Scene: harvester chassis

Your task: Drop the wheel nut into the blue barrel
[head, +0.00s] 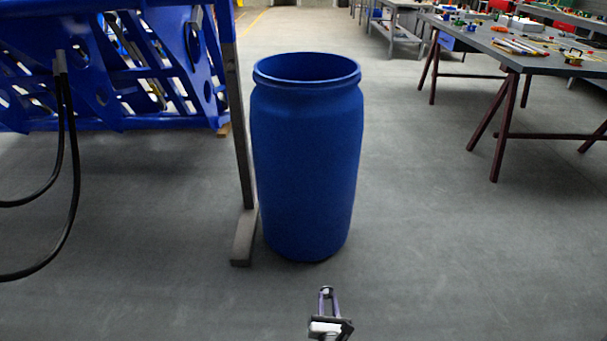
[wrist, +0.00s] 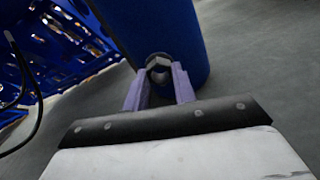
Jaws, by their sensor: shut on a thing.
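The blue barrel (head: 305,165) stands upright on the floor in the middle of the head view, its round top open. Its inside bottom is hidden. My gripper (head: 326,292) is low in front of the barrel, at the bottom of the head view, apart from it and below its rim. In the wrist view my gripper (wrist: 160,78) is shut on the wheel nut (wrist: 159,64), a small grey metal nut between the purple fingertips. The barrel's blue side (wrist: 150,25) fills the top middle of the wrist view behind the nut.
A blue chassis frame (head: 130,75) on a grey stand (head: 243,235) is close to the barrel's left, with black hoses (head: 70,180) hanging down. A workbench (head: 520,50) with tools stands at the right. The floor right of the barrel is clear.

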